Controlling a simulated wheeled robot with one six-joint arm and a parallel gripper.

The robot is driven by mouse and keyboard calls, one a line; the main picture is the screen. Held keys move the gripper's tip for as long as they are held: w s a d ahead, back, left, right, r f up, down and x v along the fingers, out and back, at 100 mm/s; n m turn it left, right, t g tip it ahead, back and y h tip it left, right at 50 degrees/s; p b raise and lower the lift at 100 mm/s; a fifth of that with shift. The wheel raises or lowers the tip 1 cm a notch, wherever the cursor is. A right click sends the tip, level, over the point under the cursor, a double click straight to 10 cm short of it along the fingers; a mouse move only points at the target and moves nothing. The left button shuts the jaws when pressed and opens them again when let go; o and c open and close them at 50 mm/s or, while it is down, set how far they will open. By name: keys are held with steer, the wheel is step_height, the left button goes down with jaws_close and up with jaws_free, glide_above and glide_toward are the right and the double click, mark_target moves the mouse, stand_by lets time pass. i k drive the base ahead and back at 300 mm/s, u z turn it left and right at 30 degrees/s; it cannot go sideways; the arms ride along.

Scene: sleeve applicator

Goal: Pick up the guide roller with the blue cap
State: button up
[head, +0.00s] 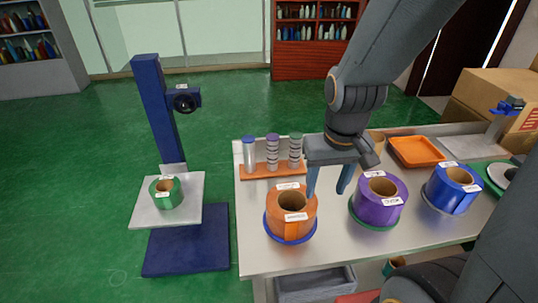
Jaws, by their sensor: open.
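The guide roller with the blue cap (249,155) stands upright at the left end of an orange rack (272,172) on the table. It has a pale, translucent-looking body. Two similar rollers stand to its right, one with a purple cap (272,153) and one with a green cap (295,152). My gripper (327,188) points down over the table, to the right of the rack and behind the orange roll. Its two blue fingers are apart with nothing visible between them. It is clear of the blue-capped roller.
An orange roll (291,208), a purple roll (378,200) and a blue roll (452,188) stand along the table (330,245). An orange tray (416,151) lies behind. A blue stand (160,110) with a green roll (165,192) is on the left.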

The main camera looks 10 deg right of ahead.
mark_target(248, 140)
steer(key=k, duration=0.5)
steer(key=u, duration=2)
steer(key=i, duration=1.95)
steer(key=z, duration=2.25)
